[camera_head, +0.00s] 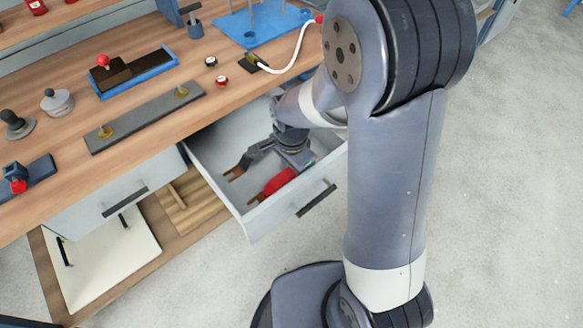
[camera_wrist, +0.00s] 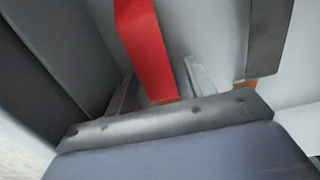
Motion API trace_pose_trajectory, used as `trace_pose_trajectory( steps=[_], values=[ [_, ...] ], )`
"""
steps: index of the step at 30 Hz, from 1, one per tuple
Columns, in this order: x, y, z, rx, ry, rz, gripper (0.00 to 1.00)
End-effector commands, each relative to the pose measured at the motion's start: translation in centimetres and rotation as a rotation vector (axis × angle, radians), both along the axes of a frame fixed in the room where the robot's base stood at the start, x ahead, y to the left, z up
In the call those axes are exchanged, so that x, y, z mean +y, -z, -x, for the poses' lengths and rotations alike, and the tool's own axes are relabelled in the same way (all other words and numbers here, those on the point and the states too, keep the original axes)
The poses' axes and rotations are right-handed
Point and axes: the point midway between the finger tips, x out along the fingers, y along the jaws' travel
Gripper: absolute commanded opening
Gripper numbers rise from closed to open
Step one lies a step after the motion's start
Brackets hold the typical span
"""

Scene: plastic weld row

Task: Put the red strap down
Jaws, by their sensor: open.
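The red strap (camera_head: 280,182) is in the open drawer (camera_head: 224,189) under the workbench. In the wrist view the red strap (camera_wrist: 144,48) runs between my gripper's two dark fingers, with a gap to the right one. My gripper (camera_head: 245,186) reaches down into the drawer and is open, its fingers apart. Part of the strap is hidden behind my gripper's hand. I cannot tell whether the strap rests fully on the drawer floor.
The drawer's front wall with its dark handle (camera_head: 316,200) faces the open floor. The wooden bench top (camera_head: 215,72) above holds a grey bar (camera_head: 145,117), a blue tray with a red knob (camera_head: 103,61) and a white cable (camera_head: 297,56). A closed drawer (camera_head: 85,215) is left.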

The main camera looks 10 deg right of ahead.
Motion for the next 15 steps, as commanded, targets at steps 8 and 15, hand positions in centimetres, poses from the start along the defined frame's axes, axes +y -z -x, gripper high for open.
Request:
trace_pose_trajectory(
  steps=[8,15],
  values=[
    [0.0,-1.9,-0.1,-0.004,0.000,-0.001,0.52],
    [0.0,-7.1,-0.1,-0.005,0.000,-0.001,0.52]
  ],
)
